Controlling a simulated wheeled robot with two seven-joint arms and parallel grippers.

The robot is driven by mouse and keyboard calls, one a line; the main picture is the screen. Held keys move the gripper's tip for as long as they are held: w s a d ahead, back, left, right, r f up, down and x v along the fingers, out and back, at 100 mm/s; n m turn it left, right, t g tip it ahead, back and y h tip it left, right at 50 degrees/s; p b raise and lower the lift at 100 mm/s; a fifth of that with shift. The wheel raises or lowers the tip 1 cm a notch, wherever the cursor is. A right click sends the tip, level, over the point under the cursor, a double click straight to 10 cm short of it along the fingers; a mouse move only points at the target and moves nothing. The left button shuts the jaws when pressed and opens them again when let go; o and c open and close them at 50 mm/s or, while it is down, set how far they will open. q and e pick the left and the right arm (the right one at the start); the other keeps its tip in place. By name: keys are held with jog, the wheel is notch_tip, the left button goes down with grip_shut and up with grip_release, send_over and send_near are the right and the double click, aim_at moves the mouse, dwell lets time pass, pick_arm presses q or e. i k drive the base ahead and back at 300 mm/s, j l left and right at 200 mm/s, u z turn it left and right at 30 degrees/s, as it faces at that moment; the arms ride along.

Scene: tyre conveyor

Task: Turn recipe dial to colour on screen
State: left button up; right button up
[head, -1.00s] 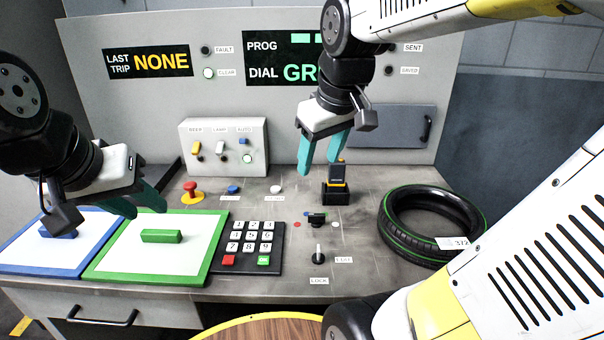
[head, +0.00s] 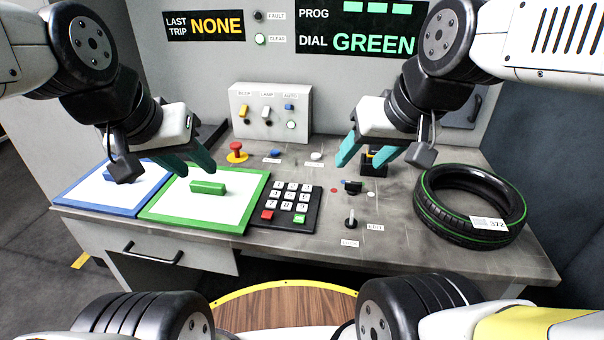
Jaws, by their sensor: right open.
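The recipe dial (head: 352,187) is a small black knob on the grey console top, with small coloured dots around it, a red and a blue one among them. Its exact pointing is too small to tell. The screen (head: 358,28) reads DIAL GREEN, and its PROG line shows green blocks. My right gripper (head: 380,159) is open and empty, above and behind the dial in the picture, apart from it. My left gripper (head: 194,164) has its teal fingers apart and empty, over the green-framed board (head: 236,222).
A keypad (head: 285,206) and a LOCK key switch (head: 350,222) flank the dial. A black holder (head: 374,169) stands behind it, partly hidden by my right gripper. A tyre (head: 432,207) lies to the right. A red button (head: 236,148) and switch box (head: 270,108) are behind.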

aim_at(352, 187)
jog(key=k+l, duration=0.1)
jog(key=k, duration=0.7)
jog(key=k+l, duration=0.15)
jog(key=k, duration=0.7)
